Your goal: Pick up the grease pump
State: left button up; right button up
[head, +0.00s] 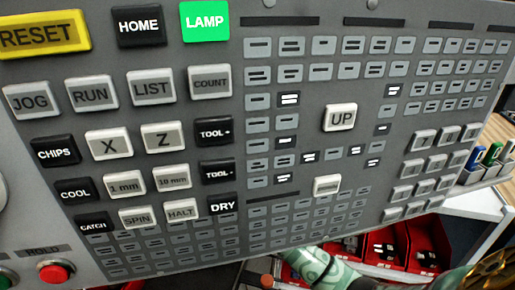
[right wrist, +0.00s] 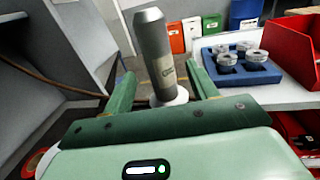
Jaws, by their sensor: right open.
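In the right wrist view, a grey-green cylinder with a tapered top and a small label, which looks like the grease pump (right wrist: 153,50), stands upright with a slight tilt in the picture. A white round part shows at its foot. My right gripper (right wrist: 162,72) is open, with one green finger on each side of the cylinder. Gaps show beside it, and I cannot tell how far it sits between the fingers. The head view does not show the pump. My left gripper is not in view.
A control panel (head: 300,118) fills most of the head view. Red bins (head: 428,238) stand below it. In the right wrist view, a blue tray (right wrist: 240,70) with several round metal parts sits on a pale surface (right wrist: 285,95), near a red bin (right wrist: 285,48).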

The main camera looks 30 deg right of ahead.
jog(key=x, duration=0.4)
jog(key=shift+w+d+b, duration=0.25)
jog(key=shift+b, duration=0.15)
jog(key=c, duration=1.1)
jog(key=shift+c, duration=0.2)
jog(key=shift+r, duration=0.1)
